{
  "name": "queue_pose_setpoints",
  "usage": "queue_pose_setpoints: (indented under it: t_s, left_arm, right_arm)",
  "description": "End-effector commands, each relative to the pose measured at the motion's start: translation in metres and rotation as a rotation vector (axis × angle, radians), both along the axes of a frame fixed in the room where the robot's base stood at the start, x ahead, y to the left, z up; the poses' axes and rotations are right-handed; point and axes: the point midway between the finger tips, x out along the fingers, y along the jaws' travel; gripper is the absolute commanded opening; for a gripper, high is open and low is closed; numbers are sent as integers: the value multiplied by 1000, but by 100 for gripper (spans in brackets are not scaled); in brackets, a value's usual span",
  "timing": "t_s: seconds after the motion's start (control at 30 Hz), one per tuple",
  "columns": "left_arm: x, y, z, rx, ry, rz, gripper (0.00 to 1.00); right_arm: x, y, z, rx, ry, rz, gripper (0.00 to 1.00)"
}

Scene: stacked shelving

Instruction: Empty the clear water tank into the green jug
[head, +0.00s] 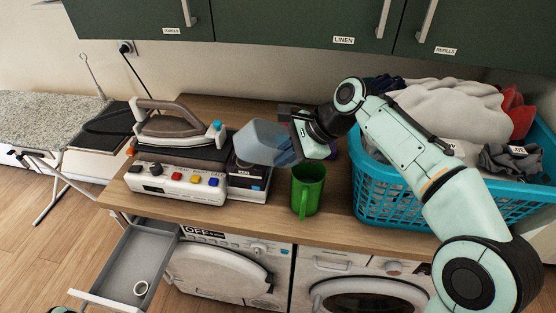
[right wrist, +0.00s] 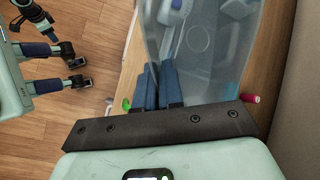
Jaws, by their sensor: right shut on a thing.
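The clear water tank (head: 262,141) is off the counter, tilted, left of and above the green jug. My right gripper (head: 293,146) is shut on its right end. In the right wrist view the tank (right wrist: 205,45) extends away beyond the blue fingers (right wrist: 158,86). I cannot tell how much water is inside. The green jug (head: 308,190) stands upright on the counter near the front edge, its mouth just below and right of the tank. My left gripper (right wrist: 78,72) shows in the right wrist view over the floor, fingers apart and empty.
A steam iron (head: 170,118) sits on its station (head: 175,183) at the left of the counter. A blue basket (head: 400,198) of laundry stands at the right. A drawer (head: 128,262) hangs open below, with a white ring inside. Green cabinets (head: 290,20) hang above.

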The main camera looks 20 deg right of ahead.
Motion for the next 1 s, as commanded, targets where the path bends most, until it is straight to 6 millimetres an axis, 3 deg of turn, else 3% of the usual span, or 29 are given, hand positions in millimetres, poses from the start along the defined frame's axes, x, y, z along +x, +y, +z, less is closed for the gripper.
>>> queue_pose_setpoints:
  t_s: [0.47,0.77,1.0]
  left_arm:
    - [-1,0,-2,0,0,0,40]
    - [-15,0,-36,0,17,0,40]
    - [-16,0,-39,0,18,0,40]
  right_arm:
    - [0,-1,2,18,-12,0,0]
    - [-5,-10,0,188,-106,-2,0]
    - [-6,-11,6,230,-133,1,0]
